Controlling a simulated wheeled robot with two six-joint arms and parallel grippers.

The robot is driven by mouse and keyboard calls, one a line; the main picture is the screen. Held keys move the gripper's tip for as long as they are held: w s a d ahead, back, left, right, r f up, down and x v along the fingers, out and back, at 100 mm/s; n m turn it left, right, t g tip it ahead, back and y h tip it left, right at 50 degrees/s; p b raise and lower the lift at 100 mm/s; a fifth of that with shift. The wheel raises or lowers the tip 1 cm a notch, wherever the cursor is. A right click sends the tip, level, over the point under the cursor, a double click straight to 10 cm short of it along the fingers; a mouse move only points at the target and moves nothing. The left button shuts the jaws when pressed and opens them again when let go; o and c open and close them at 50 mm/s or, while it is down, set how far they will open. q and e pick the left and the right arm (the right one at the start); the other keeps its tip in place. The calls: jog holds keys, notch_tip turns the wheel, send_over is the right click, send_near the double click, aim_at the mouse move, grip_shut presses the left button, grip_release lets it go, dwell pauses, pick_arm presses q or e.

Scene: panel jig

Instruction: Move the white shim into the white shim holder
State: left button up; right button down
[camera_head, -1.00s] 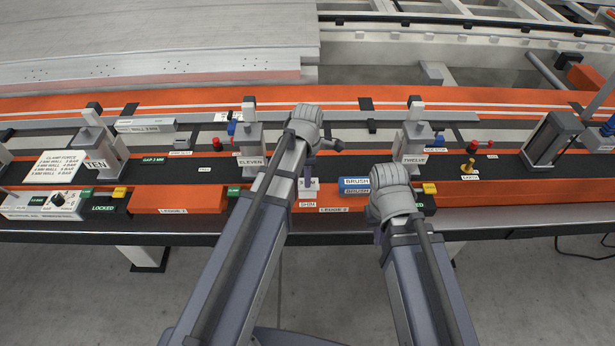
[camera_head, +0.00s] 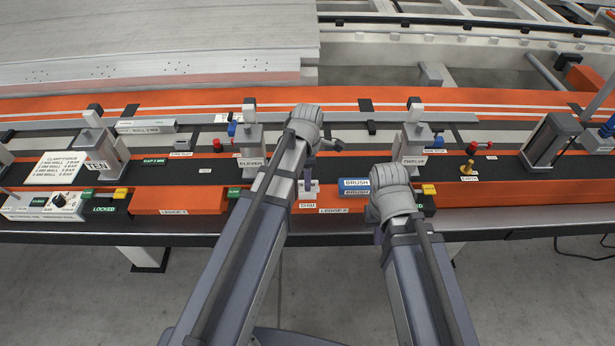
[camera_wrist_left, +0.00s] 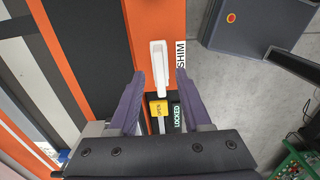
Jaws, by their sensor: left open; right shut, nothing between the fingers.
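A slim white piece (camera_wrist_left: 158,68) stands on the orange ledge (camera_wrist_left: 116,22) beside the SHIM label (camera_wrist_left: 181,54) in the left wrist view. It also shows in the head view (camera_head: 313,188), partly behind my gripper. I cannot tell shim from holder in it. My left gripper (camera_head: 308,180) is open above that spot. In the left wrist view its two purple fingers (camera_wrist_left: 160,80) stand either side of the white piece's near end, with no visible grip. My right gripper (camera_head: 378,236) is shut, empty and mostly hidden by its own wrist, in front of the table edge.
A blue brush block (camera_head: 355,187) lies right of the left gripper. Clamp posts ELEVEN (camera_head: 251,140) and TWELVE (camera_head: 414,140) flank the spot. A yellow tab (camera_wrist_left: 159,108) and green LOCKED label (camera_wrist_left: 178,118) lie near the fingers.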

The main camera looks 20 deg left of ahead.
pick_arm(q)
notch_tip(320, 180, up, 7)
jog(key=p, duration=0.6)
jog(key=shift+f, duration=0.1)
dwell(0.6)
jog(key=s+d+m, duration=0.5)
jog(key=s+m, duration=0.2)
jog(key=m, duration=0.5)
jog(key=s+d+m+y, duration=0.1)
jog(key=s+d+m, duration=0.4)
jog(key=m, duration=0.8)
jog(key=shift+s+d, duration=0.25)
jog(key=shift+s, duration=0.9)
